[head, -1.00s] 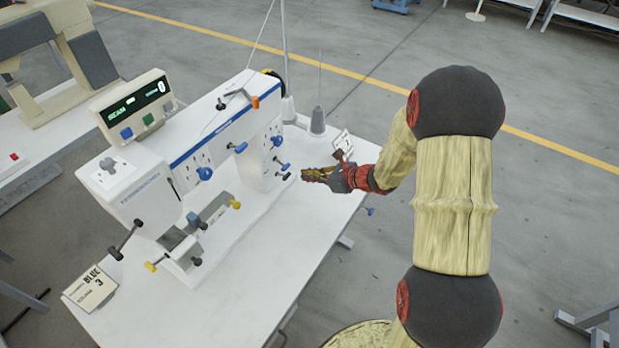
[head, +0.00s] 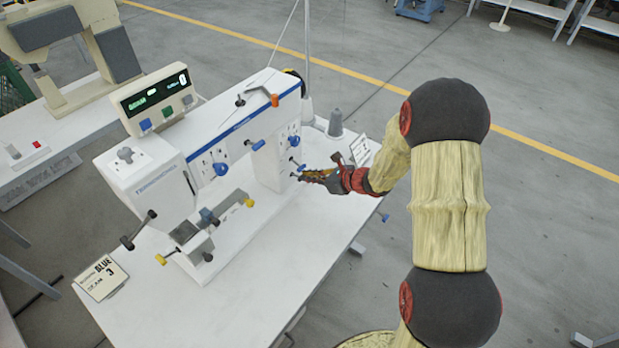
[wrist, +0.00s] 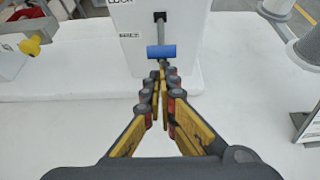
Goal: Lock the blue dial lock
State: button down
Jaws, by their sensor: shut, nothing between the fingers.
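A blue cylindrical handle (wrist: 161,52) on a dark stem stands out from the white end face of the machine in the wrist view. A partly cut-off label (wrist: 120,2) above it seems to read "LOCK". My gripper (wrist: 158,75) is shut and empty, its fingertips just below the blue handle in the picture; whether they touch it I cannot tell. In the head view my gripper (head: 302,175) is at the right end of the white machine (head: 268,170), close to the small levers there. Which blue part is the dial lock is not clear from the head view.
Other blue knobs (head: 220,169) sit on the machine's front. Yellow-ended and dark levers stick out near its lower bed. A grey cone (head: 335,123) and a small sign (head: 360,150) stand behind my gripper. The front tabletop (head: 235,300) is clear.

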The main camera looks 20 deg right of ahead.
jog(key=shift+r, duration=0.15)
jog(key=shift+r+p, duration=0.15)
jog(key=shift+p, duration=0.55)
jog(key=shift+s+d+r+g+h+p, duration=0.15)
jog(key=shift+r+g+h+p, duration=0.55)
jog(key=shift+p, duration=1.8)
jog(key=shift+s+d+r+g+h+p, duration=0.1)
jog(key=shift+r+g+h+p, duration=0.55)
jog(key=shift+p, duration=1.8)
jog(key=shift+a+r+g+h+p, duration=0.1)
jog(key=shift+r+g+h+p, duration=0.65)
jog(key=shift+p, duration=3.8)
jog(key=shift+w+r+g+y+p, duration=0.15)
jog(key=shift+r+g+y+p, duration=0.25)
jog(key=shift+p, duration=0.55)
jog(key=shift+r, duration=0.2)
jog(key=shift+r+p, duration=0.65)
